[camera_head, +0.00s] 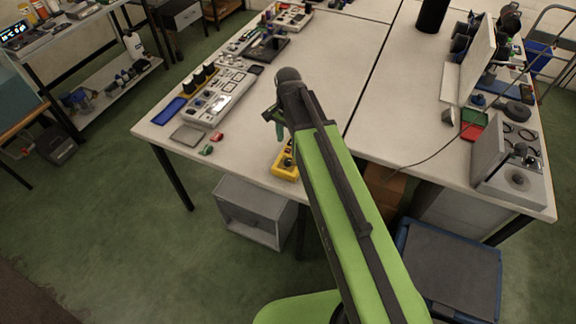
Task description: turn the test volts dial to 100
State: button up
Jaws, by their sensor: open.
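No dial marked test volts can be read at this size. A small yellow device (286,162) with dark parts on its face sits at the table's front edge, partly behind my green arm. A grey case (517,180) with an open lid and a round dial-like part stands at the right front corner. I cannot tell which one bears the dial. My gripper (271,121) is open above the white table (325,60), to the upper left of the yellow device in the picture. It appears empty; its fingertips are small and partly hidden by my wrist.
A light panel (222,95) with several dark knobs lies on the left, near a blue pad (169,111) and red and green pieces (212,142). A red-green tray (473,124) lies on the right. The middle tabletop is clear.

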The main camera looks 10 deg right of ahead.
aim_at(288, 160)
notch_tip(288, 160, down, 10)
jog(key=b, duration=0.8)
jog(key=shift+f+b, duration=0.15)
jog(key=shift+b, duration=0.2)
jog(key=shift+c, duration=0.4)
grip_shut()
